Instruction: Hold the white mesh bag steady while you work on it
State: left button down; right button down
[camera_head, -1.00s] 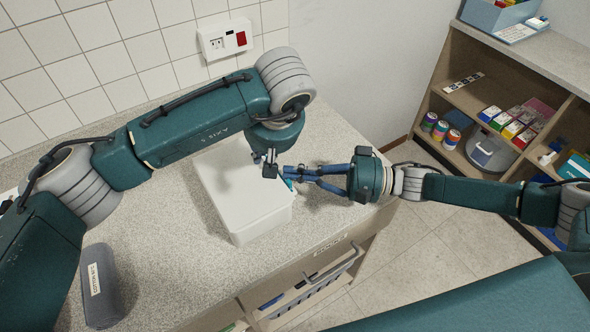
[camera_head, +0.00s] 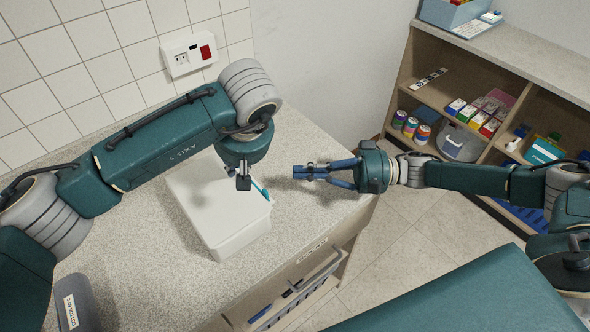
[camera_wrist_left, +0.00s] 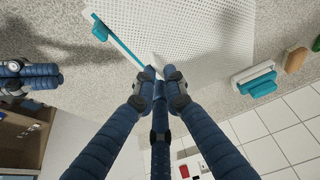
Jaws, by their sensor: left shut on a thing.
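The white mesh bag (camera_head: 222,228) lies on the speckled counter in the head view, box-shaped, with a teal strip (camera_head: 260,190) at its right side. Its perforated surface fills the upper part of the left wrist view (camera_wrist_left: 205,30). My left gripper (camera_head: 243,183) is over the bag's right edge. In the left wrist view its fingertips (camera_wrist_left: 158,82) are closed on a small white piece at the bag's edge, beside the teal strip. My right gripper (camera_head: 300,172) is to the right of the bag, apart from it, with its fingertips together and nothing visible in them.
White and teal items (camera_wrist_left: 255,80) lie on the counter in the left wrist view. A wire basket (camera_head: 295,300) is below the counter edge. Shelves (camera_head: 480,100) with cans and boxes stand at right.

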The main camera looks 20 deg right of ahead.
pick_arm(q)
jog(key=c, duration=1.7)
grip_release()
jog(key=shift+c, duration=0.2)
